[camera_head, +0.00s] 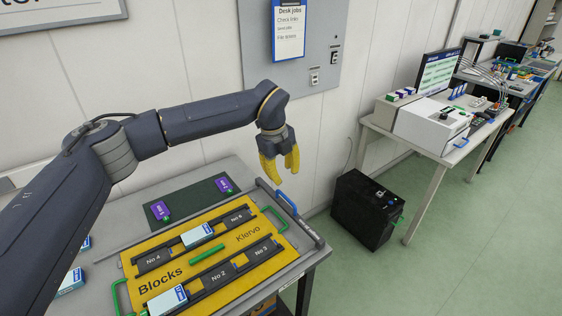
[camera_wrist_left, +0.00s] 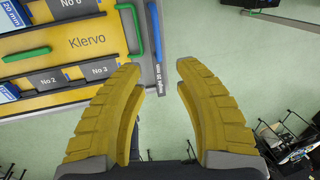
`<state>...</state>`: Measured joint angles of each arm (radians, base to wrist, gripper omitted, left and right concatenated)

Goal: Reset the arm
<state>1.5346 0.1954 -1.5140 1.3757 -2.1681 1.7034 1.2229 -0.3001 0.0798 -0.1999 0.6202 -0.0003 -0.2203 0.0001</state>
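My left arm reaches in from the left over the table in the head view. Its gripper (camera_head: 281,170) hangs above the table's right end, near the blue handle (camera_head: 287,203), with its yellow fingers pointing down. In the left wrist view the gripper (camera_wrist_left: 159,72) has its fingers spread apart with nothing between them, so it is open and empty. My right gripper is in neither view.
A yellow board (camera_head: 237,258) marked Blocks and Klervo lies on the table, with white-and-blue blocks (camera_head: 197,235) in its dark rows. A dark green mat (camera_head: 190,199) behind holds two purple items. A black box (camera_head: 366,209) stands on the floor. Green floor is clear at right.

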